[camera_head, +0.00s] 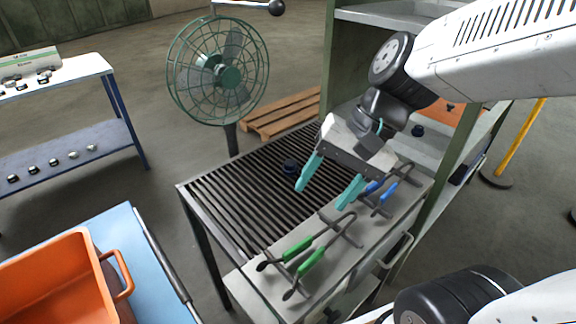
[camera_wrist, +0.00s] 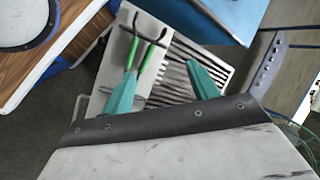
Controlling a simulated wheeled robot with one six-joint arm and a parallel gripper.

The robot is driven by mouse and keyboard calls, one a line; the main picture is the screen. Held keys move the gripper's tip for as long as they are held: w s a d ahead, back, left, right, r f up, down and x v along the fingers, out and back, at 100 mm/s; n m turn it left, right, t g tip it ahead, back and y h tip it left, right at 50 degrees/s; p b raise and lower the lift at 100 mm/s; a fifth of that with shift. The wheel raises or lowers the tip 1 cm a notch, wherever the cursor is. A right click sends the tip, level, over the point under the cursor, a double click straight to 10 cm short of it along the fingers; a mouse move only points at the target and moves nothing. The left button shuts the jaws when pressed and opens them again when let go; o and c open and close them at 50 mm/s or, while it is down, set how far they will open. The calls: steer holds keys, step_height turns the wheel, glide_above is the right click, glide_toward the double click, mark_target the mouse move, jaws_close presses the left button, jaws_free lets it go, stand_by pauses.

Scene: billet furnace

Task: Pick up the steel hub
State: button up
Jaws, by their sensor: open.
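A small dark round piece (camera_head: 291,166), which may be the steel hub, sits on the slatted grate (camera_head: 235,200) in the head view. It is too small to identify surely. My gripper (camera_head: 324,196) is open and empty, with teal fingers pointing down over the grate table. The dark piece is just left of and beyond the nearer-left fingertip, apart from it in the picture. In the wrist view, my gripper (camera_wrist: 160,68) spreads over the table with the slats between and beyond its fingers. I cannot make out the dark piece there.
Green-handled tongs (camera_head: 298,250) and blue-handled tongs (camera_head: 380,192) lie on the table's front ledge. A green fan (camera_head: 218,72) stands behind. A shelf unit (camera_head: 440,165) borders the right. An orange bin (camera_head: 60,285) is at lower left. Small metal parts line the left rack (camera_head: 75,135).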

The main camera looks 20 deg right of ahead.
steer(key=w+a+f+m+t+y, duration=0.1)
steer(key=w+f+m+t+y, duration=0.1)
steer(key=w+m+y, duration=0.35)
steer(key=m+t+h, duration=0.5)
steer(key=m+t, duration=0.3)
steer(key=m, duration=1)
glide_toward(291, 163)
steer(key=shift+m+y, duration=0.25)
steer(key=x, duration=0.2)
steer(key=d+x, duration=0.1)
steer(key=x, duration=0.1)
steer(key=shift+w+a+f, duration=0.1)
steer(key=shift+w, duration=0.15)
steer(key=x, duration=0.6)
steer(key=shift+a+f, duration=0.1)
steer(key=shift+a, duration=0.2)
jaws_close()
